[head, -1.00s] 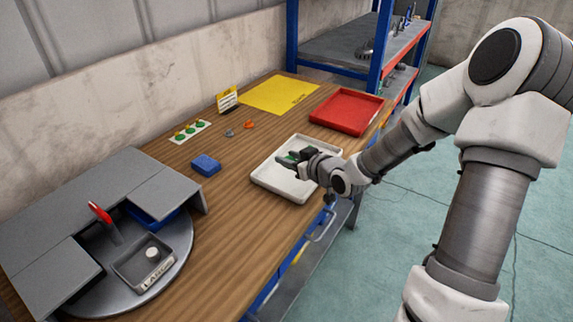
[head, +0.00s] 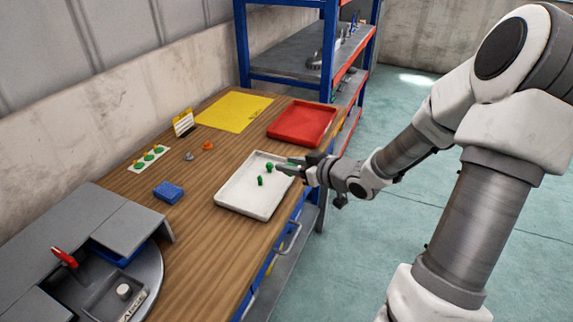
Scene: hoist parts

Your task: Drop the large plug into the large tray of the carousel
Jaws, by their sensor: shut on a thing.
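My gripper (head: 286,169) is at the right rim of the white tray (head: 240,207), shut on a small green piece, apparently a plug, which its fingers mostly hide. Two green plugs (head: 261,181) (head: 269,168) stand in that tray, left of the gripper. The carousel (head: 152,268) is at the lower left: a grey turntable partly under grey covers, with a red handle (head: 64,257). Its grey tray (head: 98,304), whose label seems to read LARGE, is partly cut off by the frame's bottom edge. A white round piece (head: 124,291) is in it.
A blue block (head: 168,192) lies between the carousel and the white tray. A red tray (head: 302,122), a yellow mat (head: 234,110), a yellow sign (head: 183,122), a card of green pieces (head: 150,158) and small grey and orange pieces (head: 208,145) are farther back. Bare wood surrounds the blue block.

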